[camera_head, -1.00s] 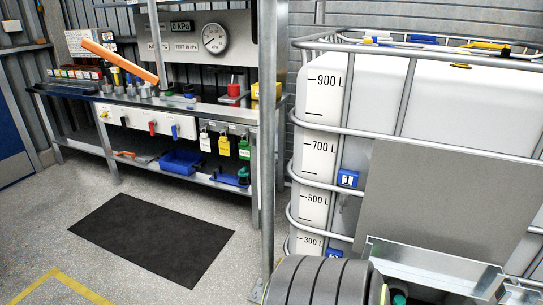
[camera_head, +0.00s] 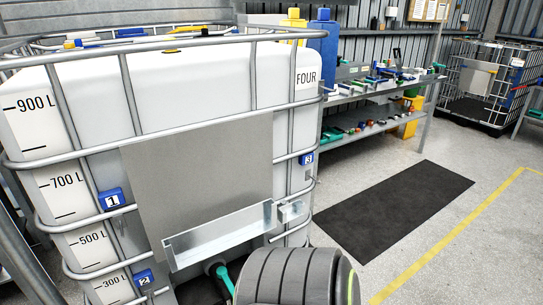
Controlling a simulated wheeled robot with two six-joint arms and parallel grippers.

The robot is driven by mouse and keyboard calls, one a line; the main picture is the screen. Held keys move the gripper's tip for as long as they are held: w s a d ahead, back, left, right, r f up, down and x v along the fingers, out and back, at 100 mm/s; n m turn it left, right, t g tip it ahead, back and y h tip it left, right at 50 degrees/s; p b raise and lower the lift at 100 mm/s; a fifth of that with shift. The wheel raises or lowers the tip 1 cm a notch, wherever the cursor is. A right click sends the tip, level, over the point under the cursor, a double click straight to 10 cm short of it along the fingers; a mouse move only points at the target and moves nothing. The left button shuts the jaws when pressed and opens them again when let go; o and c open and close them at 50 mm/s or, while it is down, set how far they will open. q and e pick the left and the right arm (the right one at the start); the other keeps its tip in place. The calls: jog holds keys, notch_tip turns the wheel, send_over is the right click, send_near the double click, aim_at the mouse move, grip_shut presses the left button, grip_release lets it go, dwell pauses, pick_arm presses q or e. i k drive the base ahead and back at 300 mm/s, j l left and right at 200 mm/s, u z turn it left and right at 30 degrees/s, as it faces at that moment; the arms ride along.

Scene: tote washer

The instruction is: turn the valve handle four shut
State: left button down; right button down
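A white caged tote (camera_head: 200,85) marked FOUR (camera_head: 306,78) fills the left and middle of the view. Low on its front, under a metal trough (camera_head: 222,236), a teal valve handle (camera_head: 223,278) shows beside a dark round fitting. Its lower end runs toward the bottom edge, and a grey ribbed part of my own body stands close to its right. I cannot tell whether the valve is open or shut. Neither of my grippers is in view.
A grey plate (camera_head: 205,180) covers part of the tote's front. Blue tags 1 (camera_head: 111,199), 2 (camera_head: 145,279) and 3 (camera_head: 307,158) hang on the cage. A loaded shelf (camera_head: 365,98) stands behind at right. A black mat (camera_head: 395,207) and clear floor lie right of the tote.

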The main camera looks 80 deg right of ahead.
aim_at(222, 273)
jog(key=z, duration=1.8)
